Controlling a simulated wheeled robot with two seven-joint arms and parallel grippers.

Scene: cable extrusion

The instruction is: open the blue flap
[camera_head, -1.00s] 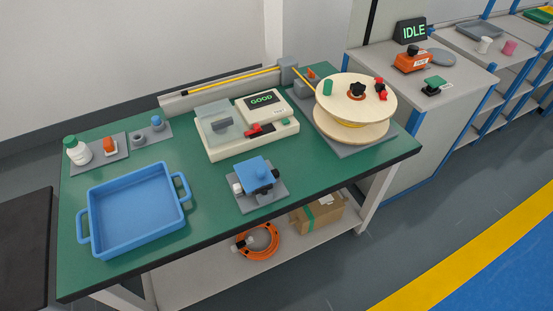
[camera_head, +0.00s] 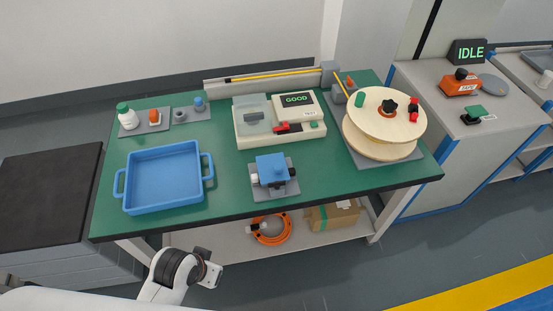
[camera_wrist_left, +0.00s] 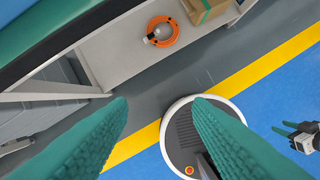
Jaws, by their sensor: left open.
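The blue flap (camera_head: 271,168) tops a small device on a grey plate (camera_head: 288,188), near the front edge of the green table. It looks closed over the device; what lies under it is hidden. My left arm comes in at the bottom left of the head view, its wrist low in front of the table. In the left wrist view my left gripper (camera_wrist_left: 160,103) is open, its two teal fingers wide apart with nothing between them. It is away from the flap. My right gripper (camera_wrist_left: 287,130) shows small at the right edge of that view; its opening is unclear.
A blue tray (camera_head: 209,177) stands left of the device. A tester reading GOOD (camera_head: 279,139) is behind it, and a wooden cable reel (camera_head: 385,110) is at the right. An orange coil (camera_head: 270,230) and a cardboard box (camera_head: 333,214) lie on the lower shelf.

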